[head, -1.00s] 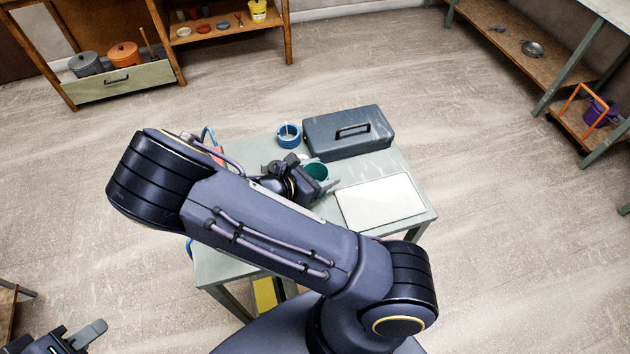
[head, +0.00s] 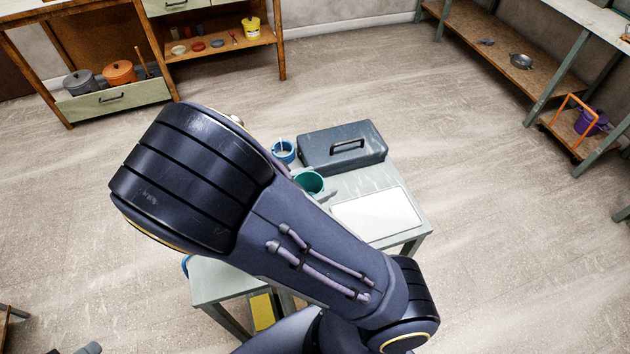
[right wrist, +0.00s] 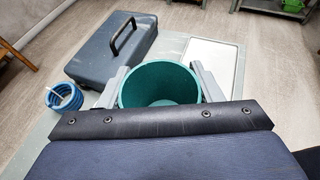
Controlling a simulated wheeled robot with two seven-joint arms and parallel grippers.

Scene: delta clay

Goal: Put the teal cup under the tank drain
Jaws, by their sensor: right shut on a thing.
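The teal cup (head: 311,182) is on or just above the small grey table, partly covered by my right arm in the head view. It fills the middle of the right wrist view (right wrist: 158,84), with its open mouth showing and its inside looking empty. My right gripper (right wrist: 160,88) is shut on the teal cup, one grey finger on each side. Only a grey tip of my left gripper (head: 88,348) shows at the bottom left edge. I see no tank or drain in these frames.
On the table (head: 215,285), a dark toolbox (head: 330,158) and a blue ring-shaped roll (head: 283,152) sit behind the cup. A white panel (head: 378,215) lies to its right. Shelves stand along the far wall and the right side. Open floor surrounds the table.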

